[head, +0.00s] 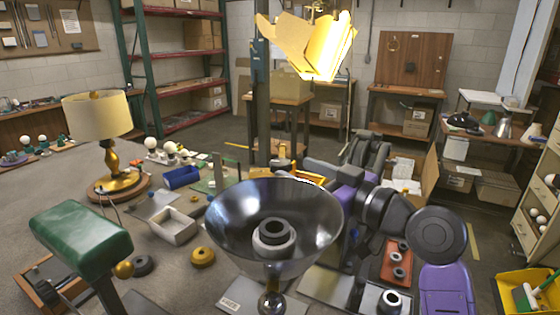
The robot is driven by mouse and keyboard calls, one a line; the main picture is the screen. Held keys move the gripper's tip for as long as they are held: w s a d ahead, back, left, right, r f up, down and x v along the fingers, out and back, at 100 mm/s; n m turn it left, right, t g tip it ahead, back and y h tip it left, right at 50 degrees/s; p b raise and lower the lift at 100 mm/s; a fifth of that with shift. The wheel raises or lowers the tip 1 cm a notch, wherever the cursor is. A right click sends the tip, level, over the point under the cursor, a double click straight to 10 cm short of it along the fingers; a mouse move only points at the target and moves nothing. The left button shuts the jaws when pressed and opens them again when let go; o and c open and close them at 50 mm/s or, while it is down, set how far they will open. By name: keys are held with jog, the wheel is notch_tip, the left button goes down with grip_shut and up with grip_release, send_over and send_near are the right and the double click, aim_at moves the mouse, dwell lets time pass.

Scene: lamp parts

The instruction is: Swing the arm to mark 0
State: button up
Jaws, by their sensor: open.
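I cannot make out a swing arm with a readable mark 0. A small green upright (217,172) with a thin bar stands on a pale board behind the grey tray; no marks on it can be read. My own dark grey and purple arm comes in from the right and folds behind the large dark shade. I cannot make out my gripper's fingers; the shade may hide them. The large dark bowl-shaped shade (315,225) opens upward at the front centre, with a ring-shaped socket inside. A green-shaded lamp (80,235) stands at the left front.
A brass lamp with a beige shade (97,117) stands on the bench at left. A grey tray (172,227), a blue bin (182,177) and a brass ring (203,257) lie nearby. A red tray (397,260) lies right.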

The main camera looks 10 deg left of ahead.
aim_at(288, 166)
jog(key=x, duration=0.6)
jog(key=shift+p, duration=0.4)
grip_shut()
